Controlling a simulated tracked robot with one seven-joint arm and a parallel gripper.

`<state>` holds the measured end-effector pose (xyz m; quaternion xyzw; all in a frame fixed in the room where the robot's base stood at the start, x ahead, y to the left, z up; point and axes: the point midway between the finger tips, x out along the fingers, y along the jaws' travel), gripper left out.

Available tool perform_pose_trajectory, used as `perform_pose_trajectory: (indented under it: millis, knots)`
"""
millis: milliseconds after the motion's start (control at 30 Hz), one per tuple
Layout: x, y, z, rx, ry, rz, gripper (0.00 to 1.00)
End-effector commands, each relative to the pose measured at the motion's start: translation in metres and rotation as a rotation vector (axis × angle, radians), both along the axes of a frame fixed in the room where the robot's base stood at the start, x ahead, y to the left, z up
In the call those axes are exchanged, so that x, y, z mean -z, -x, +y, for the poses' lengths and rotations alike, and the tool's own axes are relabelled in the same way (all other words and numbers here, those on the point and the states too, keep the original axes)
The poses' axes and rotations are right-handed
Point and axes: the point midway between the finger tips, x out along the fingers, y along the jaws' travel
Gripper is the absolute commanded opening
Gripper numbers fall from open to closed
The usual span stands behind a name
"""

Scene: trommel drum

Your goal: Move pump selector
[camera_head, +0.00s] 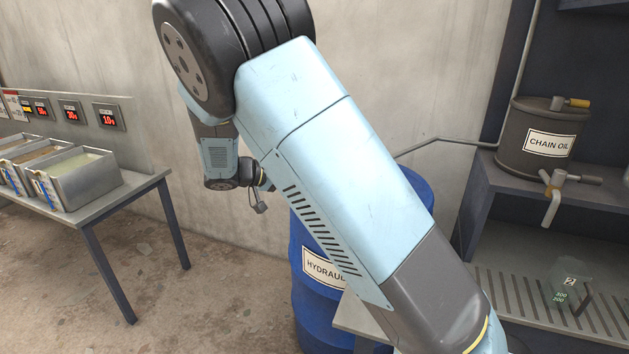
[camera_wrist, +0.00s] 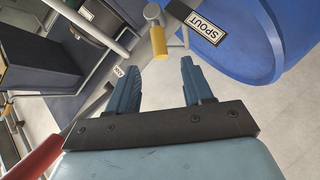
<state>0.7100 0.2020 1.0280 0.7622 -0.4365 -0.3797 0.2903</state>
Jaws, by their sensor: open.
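A lever with a yellow grip (camera_wrist: 158,40) shows at the top of the wrist view, next to a plate reading SPOUT (camera_wrist: 206,29). It looks like the pump selector, but no label naming it is readable. A second small label (camera_wrist: 118,71) sits lower left of the lever. My gripper (camera_wrist: 172,64) is open and empty, its two blue fingers pointing toward the lever, with the grip apart from them and just beyond the gap. In the head view my arm hides the selector.
A blue drum (camera_wrist: 245,70) fills the wrist view's upper right; the hydraulic drum (camera_head: 315,285) stands behind my arm. A red bar (camera_wrist: 38,155) lies lower left, close to my gripper. A chain oil tank (camera_head: 540,115) stands on a right shelf. A tray table (camera_head: 115,195) stands left.

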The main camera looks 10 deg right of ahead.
Motion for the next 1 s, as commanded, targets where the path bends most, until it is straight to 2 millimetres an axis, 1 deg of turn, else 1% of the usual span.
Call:
perform_pose_trajectory:
  millis: [100, 200, 500, 667, 767, 867, 1000]
  knots:
    - [-0.004, 0.004, 0.011, 0.0, 0.0, 0.0, 0.51]
    - [-0.005, 0.006, 0.016, 0.0, 0.0, 0.001, 0.51]
    - [-0.006, 0.007, 0.018, -0.001, 0.001, 0.0, 0.51]
    - [-0.001, 0.007, 0.019, -0.012, 0.034, 0.025, 0.36]
    - [0.01, 0.007, 0.021, -0.047, 0.128, 0.094, 0.27]
    - [0.027, 0.008, 0.026, -0.098, 0.284, 0.208, 0.17]
    - [0.052, 0.009, 0.034, -0.161, 0.54, 0.397, 0.04]
